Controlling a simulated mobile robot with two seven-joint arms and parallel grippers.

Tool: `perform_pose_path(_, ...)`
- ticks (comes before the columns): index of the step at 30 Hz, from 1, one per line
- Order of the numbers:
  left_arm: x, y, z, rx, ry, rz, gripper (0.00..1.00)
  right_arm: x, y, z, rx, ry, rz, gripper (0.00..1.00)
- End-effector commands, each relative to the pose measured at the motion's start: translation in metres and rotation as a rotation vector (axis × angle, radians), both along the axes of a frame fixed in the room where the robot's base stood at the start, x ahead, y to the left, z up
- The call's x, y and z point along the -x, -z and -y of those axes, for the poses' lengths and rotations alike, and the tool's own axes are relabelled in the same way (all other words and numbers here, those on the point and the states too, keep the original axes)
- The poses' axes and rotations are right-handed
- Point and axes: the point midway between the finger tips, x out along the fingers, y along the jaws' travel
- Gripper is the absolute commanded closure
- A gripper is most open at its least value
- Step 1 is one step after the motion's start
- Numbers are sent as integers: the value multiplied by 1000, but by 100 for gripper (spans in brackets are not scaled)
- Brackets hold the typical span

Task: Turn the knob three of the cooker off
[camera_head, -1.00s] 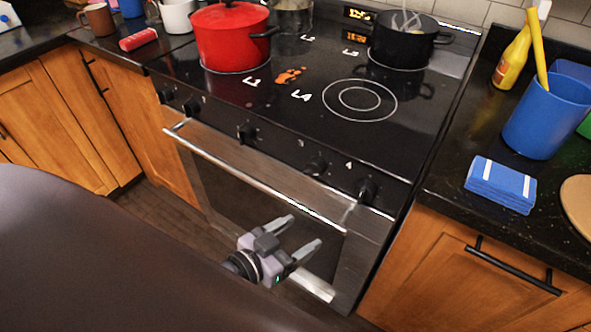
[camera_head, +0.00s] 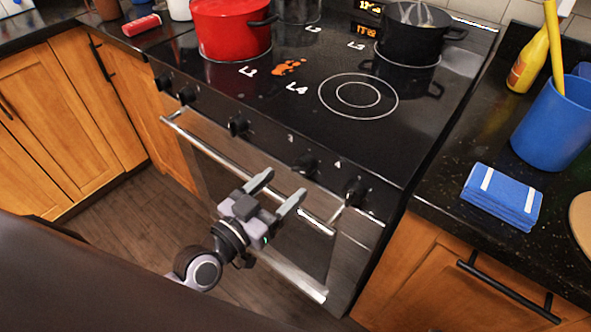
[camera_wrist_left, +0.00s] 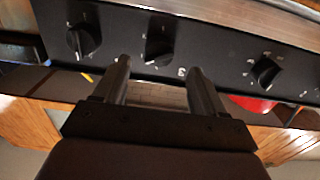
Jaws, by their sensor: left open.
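The black cooker (camera_head: 330,130) has a row of black knobs along its front panel. Knob three (camera_head: 304,166), below the printed 3, is second from the right; it also shows in the left wrist view (camera_wrist_left: 160,46), by the printed 3. Knob four (camera_head: 355,190) is the rightmost one, and it also shows in the left wrist view (camera_wrist_left: 83,41). My left gripper (camera_head: 282,188) is open and empty in front of the oven door, a little below and left of knob three. In the left wrist view its fingers (camera_wrist_left: 158,66) point at the panel, with knob three beyond the gap, apparently untouched.
The oven door handle (camera_head: 245,172) juts out close to my left fingers. A red pot (camera_head: 230,30) and a black pot (camera_head: 408,38) stand on the hob. A blue folded cloth (camera_head: 502,195) and a blue cup (camera_head: 552,125) are on the right counter. Floor in front is free.

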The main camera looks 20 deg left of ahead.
Motion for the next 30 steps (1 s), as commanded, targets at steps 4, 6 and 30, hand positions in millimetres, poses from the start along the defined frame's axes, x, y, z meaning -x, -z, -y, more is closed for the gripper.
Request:
perform_pose_path(4, -21, -1, 8, 2, -1, 2, 29, 0, -2, 0, 0, 0, 0, 100)
perform_pose_path(6, -29, -2, 11, 4, 0, 2, 29, 0, -2, 0, 1, -1, 0, 100)
perform_pose_path(30, -52, 0, 19, 0, 0, -1, 85, 1, -2, 0, 0, 0, -1, 100)
